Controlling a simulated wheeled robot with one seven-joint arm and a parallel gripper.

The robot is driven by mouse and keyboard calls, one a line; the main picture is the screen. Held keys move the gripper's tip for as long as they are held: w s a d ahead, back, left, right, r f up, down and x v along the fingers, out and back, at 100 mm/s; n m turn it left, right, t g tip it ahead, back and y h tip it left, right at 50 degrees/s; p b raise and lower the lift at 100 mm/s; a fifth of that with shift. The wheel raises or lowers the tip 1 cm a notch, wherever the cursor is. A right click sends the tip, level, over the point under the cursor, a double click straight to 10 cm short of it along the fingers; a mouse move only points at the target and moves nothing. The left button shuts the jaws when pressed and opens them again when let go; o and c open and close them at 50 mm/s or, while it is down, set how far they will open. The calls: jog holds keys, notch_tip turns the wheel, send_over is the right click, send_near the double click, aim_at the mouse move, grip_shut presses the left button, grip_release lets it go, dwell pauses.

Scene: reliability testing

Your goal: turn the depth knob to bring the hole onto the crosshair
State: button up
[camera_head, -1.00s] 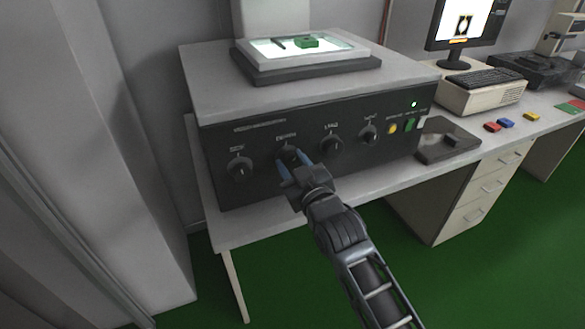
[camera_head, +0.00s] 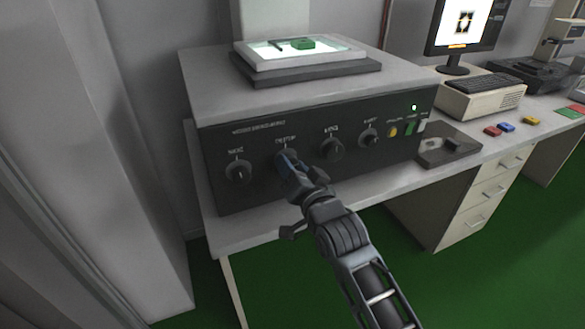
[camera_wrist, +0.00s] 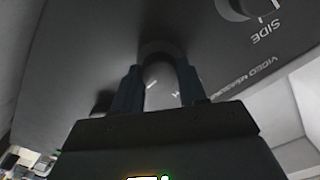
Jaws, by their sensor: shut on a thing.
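The depth knob (camera_wrist: 160,48) is the second from the left on the dark front panel (camera_head: 265,192). My gripper (camera_head: 289,162) reaches it from the front right and covers most of it in the head view. In the wrist view, the two fingers of my gripper (camera_wrist: 161,82) stand on either side of the knob, shut on it. The monitor (camera_head: 464,22) shows a dark shape with a light opening and an orange bar below. The hole and crosshair are too small to tell apart.
The side knob (camera_head: 238,171) is left of my gripper; two more knobs (camera_head: 332,149) (camera_head: 369,138) are on the right. A green part (camera_head: 302,44) lies on the lit stage on top. A dark tray (camera_head: 447,150) stands right of the box.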

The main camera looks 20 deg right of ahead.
jog(key=shift+f+m, duration=0.1)
jog(key=shift+m, duration=0.9)
jog(key=o, duration=1.1)
jog(key=shift+c, duration=0.2)
jog(key=s, duration=0.7)
jog(key=shift+s, duration=0.4)
